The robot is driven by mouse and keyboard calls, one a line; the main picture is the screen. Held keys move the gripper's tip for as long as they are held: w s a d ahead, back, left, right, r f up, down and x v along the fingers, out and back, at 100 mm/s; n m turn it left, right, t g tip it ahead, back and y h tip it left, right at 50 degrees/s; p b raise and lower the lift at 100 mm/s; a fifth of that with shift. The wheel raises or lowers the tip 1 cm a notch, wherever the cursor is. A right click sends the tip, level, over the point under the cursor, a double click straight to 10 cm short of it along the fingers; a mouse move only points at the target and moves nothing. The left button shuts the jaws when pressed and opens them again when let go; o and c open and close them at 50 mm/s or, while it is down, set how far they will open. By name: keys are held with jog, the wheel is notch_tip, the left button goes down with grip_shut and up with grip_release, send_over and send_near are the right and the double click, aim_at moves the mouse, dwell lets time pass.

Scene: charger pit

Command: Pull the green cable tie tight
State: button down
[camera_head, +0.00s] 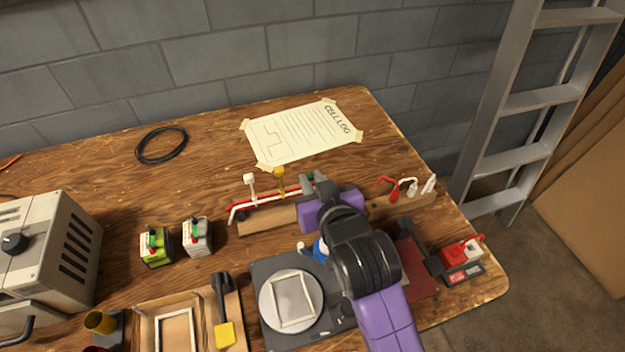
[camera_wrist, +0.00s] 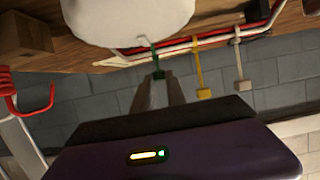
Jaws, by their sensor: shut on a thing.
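The green cable tie (camera_wrist: 157,62) hangs from the cable bundle in the wrist view, its lower end between my fingertips. My gripper (camera_wrist: 159,84) is shut on it. In the head view my gripper (camera_head: 314,183) is at the right end of the red and white cable bundle (camera_head: 268,199), with a bit of the green tie (camera_head: 308,177) showing beside it. A yellow tie (camera_head: 279,174) and a white tie (camera_head: 250,181) stand along the bundle to the left. Whether the green loop is snug cannot be told.
A large white rounded thing (camera_wrist: 130,18) fills the top of the wrist view, near the fingers. A round plate (camera_head: 270,312) is in front. The table behind is clear near the taped paper (camera_head: 298,140).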

notch_tip(320, 180, up, 4)
jog(key=p, duration=0.3)
jog(key=c, duration=1.3)
grip_release()
jog(key=shift+p+v, duration=0.3)
jog(key=shift+v, duration=3.6)
